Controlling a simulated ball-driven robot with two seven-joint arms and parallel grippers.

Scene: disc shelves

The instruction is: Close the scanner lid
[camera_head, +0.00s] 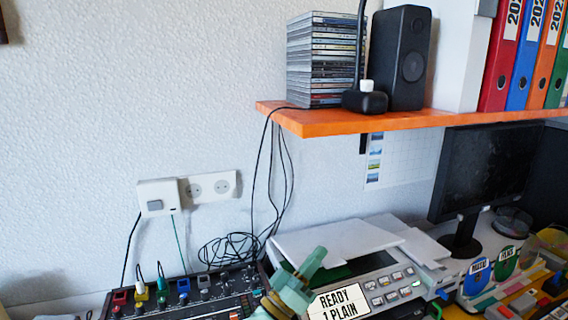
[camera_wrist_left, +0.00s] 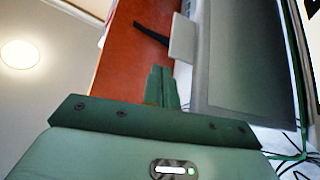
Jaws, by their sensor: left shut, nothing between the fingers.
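The scanner (camera_head: 375,290) is a light grey and white machine with a button panel, standing below the orange shelf in the head view. Its white lid (camera_head: 335,238) lies over the back part; a dark green strip shows under its front edge, so it looks somewhat raised, but how far I cannot tell. My left gripper (camera_head: 316,260) is green, with its fingers shut and empty, in front of the lid's front edge. Whether it touches the lid is unclear. In the left wrist view its fingers (camera_wrist_left: 162,88) are pressed together. My right gripper is not in view.
An orange shelf (camera_head: 400,127) overhangs the back, carrying a CD stack (camera_head: 318,60), a speaker (camera_head: 400,58) and binders. A mixer (camera_head: 195,295) stands left of the scanner, a monitor (camera_head: 487,170) right. Cables (camera_head: 240,245) lie behind.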

